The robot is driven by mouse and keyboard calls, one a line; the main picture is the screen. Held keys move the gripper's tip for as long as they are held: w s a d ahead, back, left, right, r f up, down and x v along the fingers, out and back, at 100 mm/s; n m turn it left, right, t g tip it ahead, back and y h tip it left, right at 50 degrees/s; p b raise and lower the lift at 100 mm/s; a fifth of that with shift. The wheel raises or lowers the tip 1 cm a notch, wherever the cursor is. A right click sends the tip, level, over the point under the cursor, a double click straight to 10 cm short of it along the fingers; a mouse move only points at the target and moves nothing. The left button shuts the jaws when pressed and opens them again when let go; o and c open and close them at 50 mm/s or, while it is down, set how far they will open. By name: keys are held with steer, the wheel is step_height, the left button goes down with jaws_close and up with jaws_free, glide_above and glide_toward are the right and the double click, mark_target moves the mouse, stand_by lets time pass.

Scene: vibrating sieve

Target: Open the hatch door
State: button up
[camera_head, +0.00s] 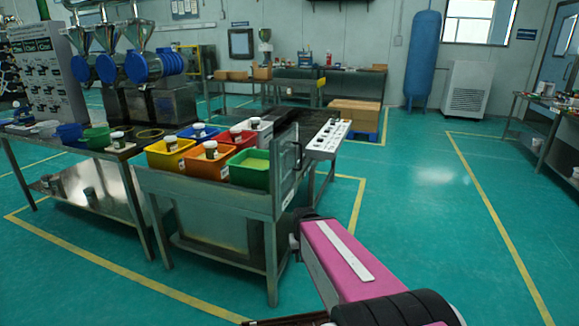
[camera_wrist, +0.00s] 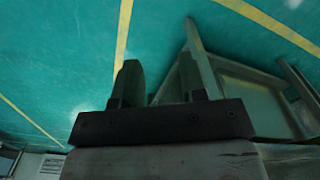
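The hatch door appears to be the upright grey metal panel (camera_head: 287,173) at the right end of the bench with the coloured bins. A dark handle (camera_head: 298,156) stands out on its right face. I cannot tell whether the panel is closed or ajar. My gripper (camera_wrist: 158,82) is open in the wrist view, with its two dark fingers apart and nothing seen between them. A grey metal frame (camera_wrist: 199,58) shows behind and right of the right finger. I cannot make out the handle there.
Yellow (camera_head: 168,157), orange (camera_head: 205,163), red (camera_head: 232,148) and green (camera_head: 250,170) bins with small jars stand on the metal bench (camera_head: 205,196). A white panel with knobs (camera_head: 328,136) lies behind the grey panel. Open green floor (camera_head: 440,215) lies to the right.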

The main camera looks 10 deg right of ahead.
steer(key=w+d+r+m+t+y, duration=0.1)
steer(key=w+r+m+t+y, duration=0.2)
steer(key=w+m, duration=0.4)
steer(key=w+r+m+t+y, duration=0.1)
steer(key=w+r+m+y, duration=0.35)
steer(key=w, duration=0.45)
steer(key=w+d+r+m+t+y, duration=0.6)
steer(key=w+d+r+m+t, duration=0.2)
steer(key=w+d+r+m, duration=0.8)
steer(key=n, duration=0.1)
glide_above(301, 167)
steer(key=shift+w+r, duration=0.3)
steer(key=shift+w, duration=0.1)
jaws_close()
